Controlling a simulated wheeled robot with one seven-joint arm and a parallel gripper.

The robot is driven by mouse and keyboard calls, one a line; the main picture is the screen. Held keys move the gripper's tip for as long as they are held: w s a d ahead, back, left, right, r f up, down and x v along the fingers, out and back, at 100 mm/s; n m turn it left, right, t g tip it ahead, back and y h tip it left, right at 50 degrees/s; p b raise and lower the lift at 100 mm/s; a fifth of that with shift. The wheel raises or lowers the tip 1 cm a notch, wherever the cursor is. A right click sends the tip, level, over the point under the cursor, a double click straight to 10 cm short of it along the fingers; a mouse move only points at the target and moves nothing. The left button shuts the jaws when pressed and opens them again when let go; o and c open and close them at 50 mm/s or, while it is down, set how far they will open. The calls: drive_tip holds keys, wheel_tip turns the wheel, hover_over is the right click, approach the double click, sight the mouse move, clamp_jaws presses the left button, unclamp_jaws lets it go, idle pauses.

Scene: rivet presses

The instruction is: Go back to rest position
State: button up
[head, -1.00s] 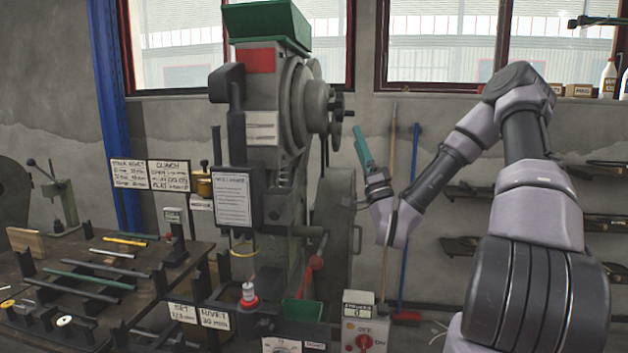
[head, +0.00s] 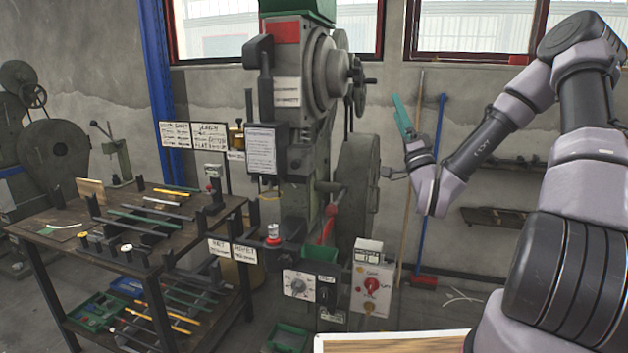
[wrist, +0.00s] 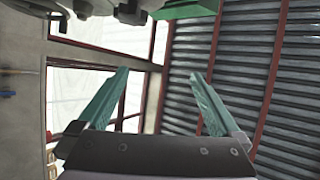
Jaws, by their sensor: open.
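My gripper (head: 403,117) is raised in front of the grey wall, right of the rivet press (head: 312,120), with its teal fingers pointing up. In the wrist view my gripper (wrist: 156,98) shows its two fingers spread wide apart with nothing between them. My arm is folded, with its elbow high at the right of the head view. The gripper is apart from the press, and no object is in it.
A dark work table (head: 70,238) with rods and tools stands at the left. A control box with a red knob (head: 372,284) is right of the press's base. A blue pole (head: 431,190) and a broom lean on the wall. A wooden surface (head: 390,343) shows at the bottom.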

drive_tip(key=w+f+n+g+h, duration=0.1)
drive_tip(key=w+n+g+h, duration=0.25)
drive_tip(key=w+g, duration=0.35)
drive_tip(key=s+d+r+m+g+h, duration=0.1)
drive_tip(key=s+d+g+h, duration=0.15)
drive_tip(key=s, duration=0.35)
drive_tip(key=s+d+r+g+h, duration=0.2)
drive_tip(key=s+g+h, duration=0.2)
drive_tip(key=s, duration=0.3)
drive_tip(key=s+a+r+g+y, duration=0.1)
drive_tip(key=s+g, duration=0.4)
drive_tip(key=s, duration=1.4)
drive_tip(key=shift+a+y, duration=0.15)
drive_tip(key=shift+y, duration=0.45)
